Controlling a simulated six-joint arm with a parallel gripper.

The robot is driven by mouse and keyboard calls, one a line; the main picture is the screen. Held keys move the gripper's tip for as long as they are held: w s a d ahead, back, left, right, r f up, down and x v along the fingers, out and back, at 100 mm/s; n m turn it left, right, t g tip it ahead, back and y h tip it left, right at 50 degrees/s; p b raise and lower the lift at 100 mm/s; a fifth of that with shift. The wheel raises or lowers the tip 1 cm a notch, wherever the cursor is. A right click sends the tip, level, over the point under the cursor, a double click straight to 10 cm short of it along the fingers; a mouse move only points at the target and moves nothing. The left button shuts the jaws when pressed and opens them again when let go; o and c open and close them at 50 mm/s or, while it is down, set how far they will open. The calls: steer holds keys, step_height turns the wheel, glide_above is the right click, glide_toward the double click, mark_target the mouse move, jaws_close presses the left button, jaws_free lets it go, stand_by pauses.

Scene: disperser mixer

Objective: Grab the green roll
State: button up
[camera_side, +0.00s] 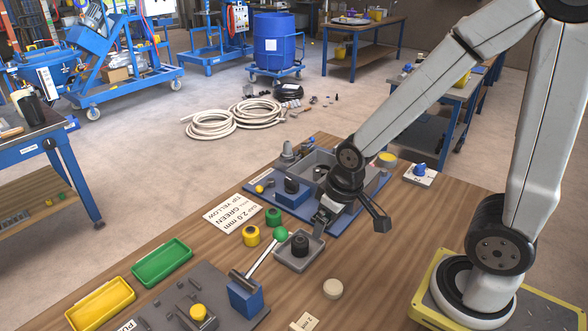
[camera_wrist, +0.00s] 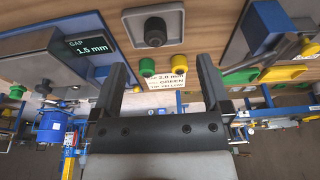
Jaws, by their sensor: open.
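The green roll (camera_side: 273,217) stands on the wooden table, just behind the yellow roll (camera_side: 251,235) and near the printed card. In the wrist view the green roll (camera_wrist: 147,66) appears between my fingers in the picture, beside the yellow roll (camera_wrist: 179,64). My gripper (camera_side: 352,221) is open and empty, to the right of the green roll in the side view and apart from it. Both fingers also show in the wrist view (camera_wrist: 163,68). A green ball knob (camera_side: 280,234) on a lever is close to the roll but is a separate thing.
A grey square tray (camera_side: 283,259) with a black piece lies between the lever and my gripper. The blue lever base (camera_side: 245,297) is in front. Green (camera_side: 162,261) and yellow (camera_side: 101,304) bins lie left. The white card (camera_side: 233,213) reads "GAP 2.0 mm".

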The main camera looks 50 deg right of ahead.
stand_by(0.4)
steer(key=m+g+y, duration=0.2)
steer(key=m, duration=2.1)
glide_above(273, 210)
steer(key=d, duration=0.1)
steer(key=f, duration=0.5)
steer(key=shift+s+f, duration=0.2)
steer(key=shift+s, duration=0.05)
steer(key=shift+n, duration=0.3)
steer(key=shift+w+a+f, duration=0.1)
steer(key=shift+a+f, duration=0.1)
steer(key=shift+f, duration=1.1)
steer(key=shift+w+a+f, duration=0.1)
steer(key=shift+a+f, duration=0.05)
steer(key=shift+f, duration=1.1)
steer(key=shift+a+f, duration=0.2)
steer(key=shift+f, duration=1.1)
steer(key=c, duration=1.3)
steer(key=shift+r, duration=0.2)
